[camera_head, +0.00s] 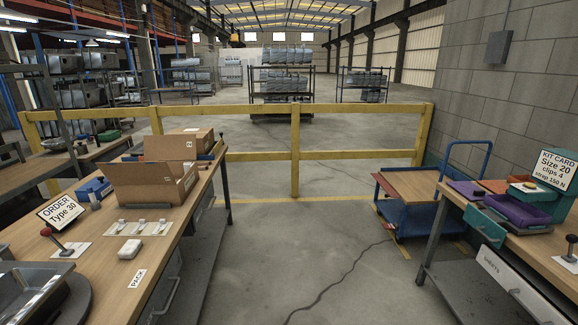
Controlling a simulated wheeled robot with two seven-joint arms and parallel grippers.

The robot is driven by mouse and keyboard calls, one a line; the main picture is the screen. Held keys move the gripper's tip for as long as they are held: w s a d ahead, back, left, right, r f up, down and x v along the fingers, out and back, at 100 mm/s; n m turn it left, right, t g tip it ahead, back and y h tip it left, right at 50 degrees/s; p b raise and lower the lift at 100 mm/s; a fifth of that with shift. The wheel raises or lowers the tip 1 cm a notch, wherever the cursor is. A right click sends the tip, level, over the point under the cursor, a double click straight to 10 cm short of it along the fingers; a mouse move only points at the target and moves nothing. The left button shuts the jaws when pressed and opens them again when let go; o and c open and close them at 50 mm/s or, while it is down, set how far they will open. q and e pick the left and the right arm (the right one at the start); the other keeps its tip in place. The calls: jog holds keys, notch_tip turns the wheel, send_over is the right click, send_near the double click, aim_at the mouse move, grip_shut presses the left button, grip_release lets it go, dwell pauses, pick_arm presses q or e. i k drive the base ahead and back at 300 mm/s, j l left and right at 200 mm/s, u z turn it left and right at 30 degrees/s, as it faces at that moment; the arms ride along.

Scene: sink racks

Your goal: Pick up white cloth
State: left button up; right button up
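A small white folded item (130,249), which looks like the white cloth, lies on the left wooden bench (108,275), near its right edge and just behind the PACK label (137,278). Nothing covers it. Neither of my grippers shows in the head view.
Behind the white item are a card with small clips (142,228) and open cardboard boxes (150,185). A metal sink (28,290) is at front left, near a red-knobbed lever (56,243). Open floor (300,255) with a dark cable separates the left bench from the right bench (530,250).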

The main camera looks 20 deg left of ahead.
aim_at(132, 247)
jog(key=i+j+u, duration=0.1)
jog(key=i+u, duration=0.2)
jog(key=u, duration=0.2)
jog(key=i+u, duration=0.45)
jog(key=i+l+u, duration=0.15)
jog(key=u, duration=0.35)
jog(key=i+l+u, duration=0.3)
jog(key=u, duration=0.2)
jog(key=i+l+u, duration=0.25)
jog(key=l+u, duration=0.2)
jog(key=i+l+u, duration=0.15)
jog(key=l+u, duration=0.2)
jog(key=u, duration=0.15)
jog(key=l+u, duration=0.5)
jog(key=i, duration=0.05)
